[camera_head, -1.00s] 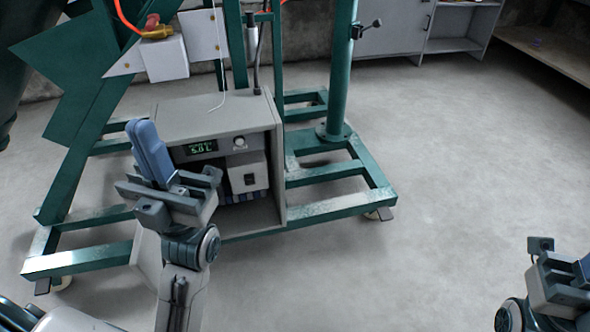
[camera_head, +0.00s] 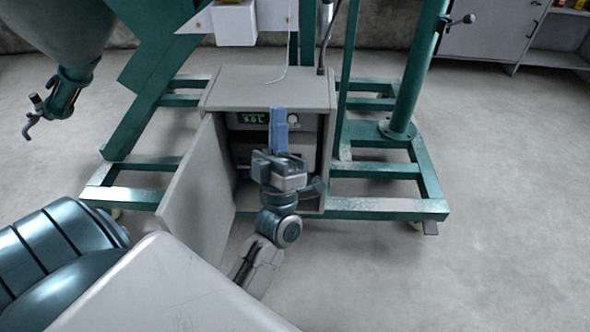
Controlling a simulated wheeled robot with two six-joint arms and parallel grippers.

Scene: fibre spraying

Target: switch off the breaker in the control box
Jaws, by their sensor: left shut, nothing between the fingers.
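The control box (camera_head: 270,88) is a grey cabinet low on a green frame, with its door (camera_head: 200,190) swung open to the left. Inside are a green-lit display (camera_head: 252,117) and a white knob (camera_head: 294,119). My left gripper (camera_head: 279,118) is in front of the box opening, its blue fingers shut and empty, pointing at the panel between display and knob. The gripper and wrist hide the lower inside, so the breaker cannot be made out. I cannot tell whether the fingertips touch anything. My right gripper is out of view.
The green frame (camera_head: 390,208) surrounds the box, with a vertical post (camera_head: 415,80) at its right. A green hopper with a valve (camera_head: 68,90) hangs at the left. A grey cabinet (camera_head: 490,30) stands at the back right. The floor at right is clear.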

